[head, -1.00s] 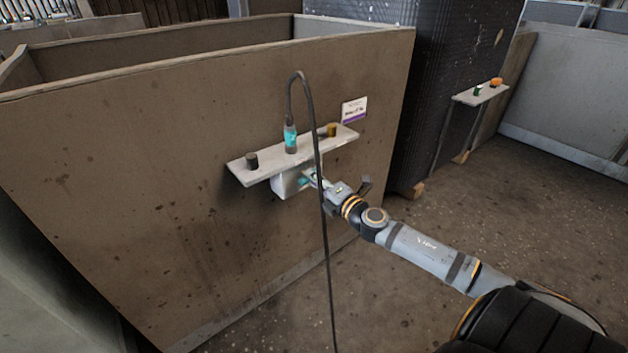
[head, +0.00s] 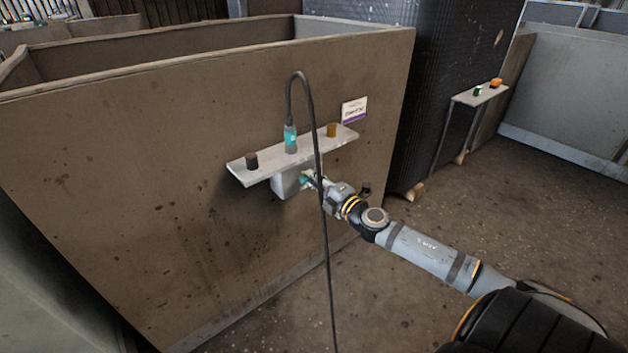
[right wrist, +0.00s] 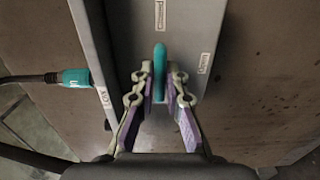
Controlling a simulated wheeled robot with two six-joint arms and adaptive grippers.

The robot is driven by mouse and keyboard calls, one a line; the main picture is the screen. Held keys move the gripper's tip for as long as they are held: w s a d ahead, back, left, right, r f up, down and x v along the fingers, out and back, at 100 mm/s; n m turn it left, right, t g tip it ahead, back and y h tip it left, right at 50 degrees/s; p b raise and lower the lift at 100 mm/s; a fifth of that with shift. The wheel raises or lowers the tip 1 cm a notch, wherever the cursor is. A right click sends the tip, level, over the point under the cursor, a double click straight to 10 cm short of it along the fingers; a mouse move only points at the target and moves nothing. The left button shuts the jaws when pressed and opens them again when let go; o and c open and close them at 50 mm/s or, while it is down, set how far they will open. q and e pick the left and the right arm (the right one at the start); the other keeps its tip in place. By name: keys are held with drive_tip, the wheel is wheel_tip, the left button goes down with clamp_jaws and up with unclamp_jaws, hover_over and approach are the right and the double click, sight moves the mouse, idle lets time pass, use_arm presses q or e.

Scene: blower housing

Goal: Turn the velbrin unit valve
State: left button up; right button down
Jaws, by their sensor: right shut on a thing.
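The valve is a teal handle (right wrist: 160,62) on the front of a grey box (head: 286,184) under a pale shelf (head: 262,168) on the brown wall panel. In the right wrist view the handle stands upright in the picture between my fingers. My right gripper (right wrist: 160,88) is shut on it, with one finger on each side. In the head view the gripper (head: 311,182) reaches the box from the right and hides part of the handle. Small labels sit around the handle; I cannot read them clearly. My left gripper is not in view.
A black cable (head: 319,190) loops from a teal connector (head: 290,139) on the shelf and hangs in front of my right gripper. A dark knob (head: 251,161) and a yellow-brown one (head: 332,130) stand on the shelf. Another small shelf (head: 480,95) is farther right. The floor right is clear.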

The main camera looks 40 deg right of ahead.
drive_tip(key=shift+f, duration=0.1)
drive_tip(key=c, duration=1.4)
unclamp_jaws()
